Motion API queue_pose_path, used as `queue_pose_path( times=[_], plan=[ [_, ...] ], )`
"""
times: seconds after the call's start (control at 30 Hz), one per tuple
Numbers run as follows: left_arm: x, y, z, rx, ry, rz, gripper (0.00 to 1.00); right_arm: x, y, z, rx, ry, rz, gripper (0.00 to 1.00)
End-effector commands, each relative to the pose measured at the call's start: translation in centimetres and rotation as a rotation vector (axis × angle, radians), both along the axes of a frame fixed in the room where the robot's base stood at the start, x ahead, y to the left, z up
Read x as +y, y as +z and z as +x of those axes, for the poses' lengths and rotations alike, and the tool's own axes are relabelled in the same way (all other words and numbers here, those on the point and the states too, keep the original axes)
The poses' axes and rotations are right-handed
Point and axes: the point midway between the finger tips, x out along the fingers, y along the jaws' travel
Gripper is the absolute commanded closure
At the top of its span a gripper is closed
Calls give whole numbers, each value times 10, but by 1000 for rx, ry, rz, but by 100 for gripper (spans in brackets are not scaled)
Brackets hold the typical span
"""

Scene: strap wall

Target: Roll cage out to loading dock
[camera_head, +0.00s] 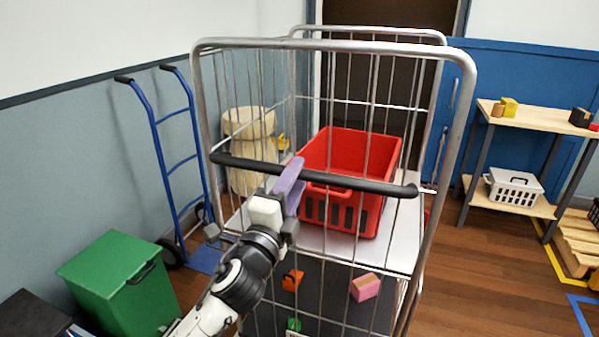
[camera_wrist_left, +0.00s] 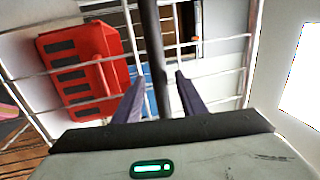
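The roll cage (camera_head: 335,44) is a grey wire-sided cage standing straight in front of me in the head view. A black handle bar (camera_head: 350,184) runs across its near side and also shows in the left wrist view (camera_wrist_left: 152,42). My left gripper (camera_head: 291,184) is at the bar, left of its middle. In the wrist view the bar passes between its two purple fingers (camera_wrist_left: 160,82), with a visible gap beside the right finger, so it looks open around the bar. A red crate (camera_head: 349,151) sits on the cage's upper shelf. My right gripper is not in view.
A blue hand truck (camera_head: 173,155) and green bin (camera_head: 120,284) stand left. A beige barrel-like stack (camera_head: 247,135) is behind the cage. A dark doorway (camera_head: 388,70) lies beyond. A wooden shelf unit (camera_head: 541,118) stands right, with clear brown floor (camera_head: 487,262) before it.

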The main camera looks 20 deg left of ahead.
Motion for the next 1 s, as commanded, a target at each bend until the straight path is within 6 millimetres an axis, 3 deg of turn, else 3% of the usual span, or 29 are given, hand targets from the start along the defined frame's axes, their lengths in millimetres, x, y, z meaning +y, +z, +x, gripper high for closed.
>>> queue_pose_path(
  times=[0.2,0.5,0.73,1.0],
  plan=[
    [-1,4,21,0,-1,-1,62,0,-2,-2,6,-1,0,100],
    [-1,4,23,1,-1,-2,62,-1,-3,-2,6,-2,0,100],
    [-1,4,23,1,-1,-2,99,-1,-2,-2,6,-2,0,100],
    [1,3,24,1,2,-2,100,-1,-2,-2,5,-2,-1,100]
  ],
)
